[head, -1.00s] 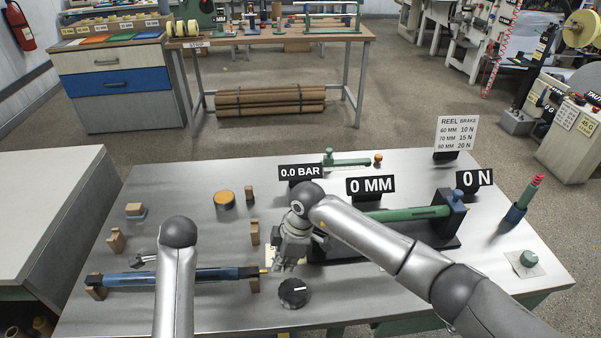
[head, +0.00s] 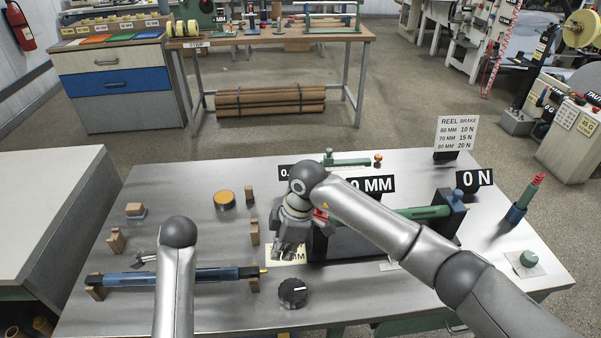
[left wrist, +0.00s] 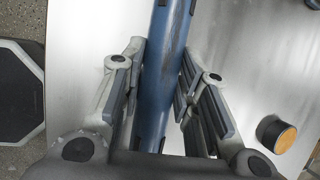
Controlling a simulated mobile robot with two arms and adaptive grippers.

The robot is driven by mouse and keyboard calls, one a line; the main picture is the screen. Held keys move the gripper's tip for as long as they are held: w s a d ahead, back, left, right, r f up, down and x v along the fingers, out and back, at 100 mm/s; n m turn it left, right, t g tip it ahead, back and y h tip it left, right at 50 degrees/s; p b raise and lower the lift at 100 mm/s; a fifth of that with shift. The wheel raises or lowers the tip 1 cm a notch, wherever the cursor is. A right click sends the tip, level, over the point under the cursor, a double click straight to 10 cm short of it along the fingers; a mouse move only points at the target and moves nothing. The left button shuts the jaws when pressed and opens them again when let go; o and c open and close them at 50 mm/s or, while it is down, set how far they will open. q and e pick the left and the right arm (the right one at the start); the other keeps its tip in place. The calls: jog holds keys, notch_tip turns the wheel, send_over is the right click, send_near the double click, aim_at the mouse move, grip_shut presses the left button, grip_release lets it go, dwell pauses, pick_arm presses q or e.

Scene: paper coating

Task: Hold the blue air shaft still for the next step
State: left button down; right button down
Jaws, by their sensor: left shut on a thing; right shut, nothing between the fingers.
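The blue air shaft (head: 215,274) lies level across the front left of the table, its ends at wooden blocks (head: 96,293). A small brass tip (head: 263,270) shows at its right end. My left gripper (left wrist: 160,80) is shut on the shaft, one finger along each side in the left wrist view. In the head view my left arm hides most of that grip. My right gripper (head: 288,252) is shut and empty, over the table to the right of the shaft's tip, beside a pale label card (head: 298,257).
A black dial (head: 292,291) stands just in front of my right gripper. A green roller (head: 425,213) on a dark stand is to the right. An orange-topped round piece (head: 224,200) and several wooden blocks stand behind the shaft.

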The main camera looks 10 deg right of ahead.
pick_arm(q)
jog(key=c, duration=1)
grip_release()
jog(key=shift+c, duration=0.2)
